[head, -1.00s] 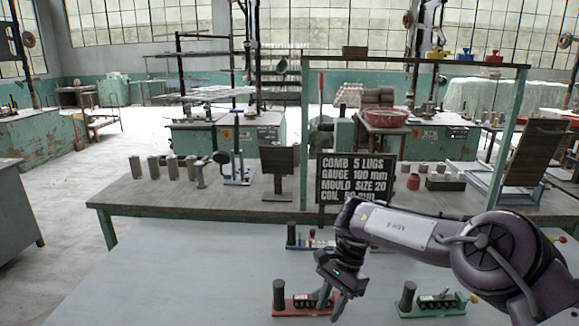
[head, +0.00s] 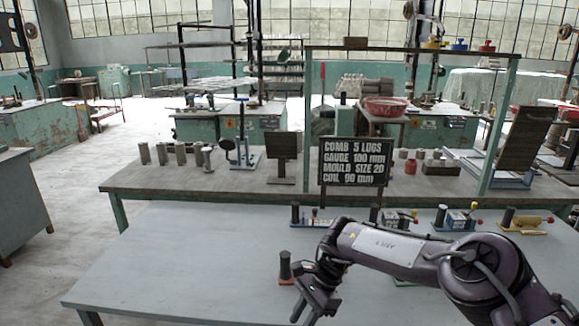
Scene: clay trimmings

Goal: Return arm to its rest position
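My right arm reaches in from the right, a dark purple-grey arm with a white label. Its gripper (head: 305,309) hangs low near the bottom edge, over the grey table (head: 180,265). Its two fingers look spread a little, with nothing seen between them. The gripper is in front of a small red-based device with a black post (head: 286,266), partly covering it. I cannot tell whether they touch. My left gripper is not in view.
A row of small devices (head: 455,219) lines the table's back edge. A green-based device (head: 404,281) is mostly hidden behind my arm. A black sign (head: 354,162) stands beyond the table, before a bench (head: 240,188) with metal cylinders. The table's left part is clear.

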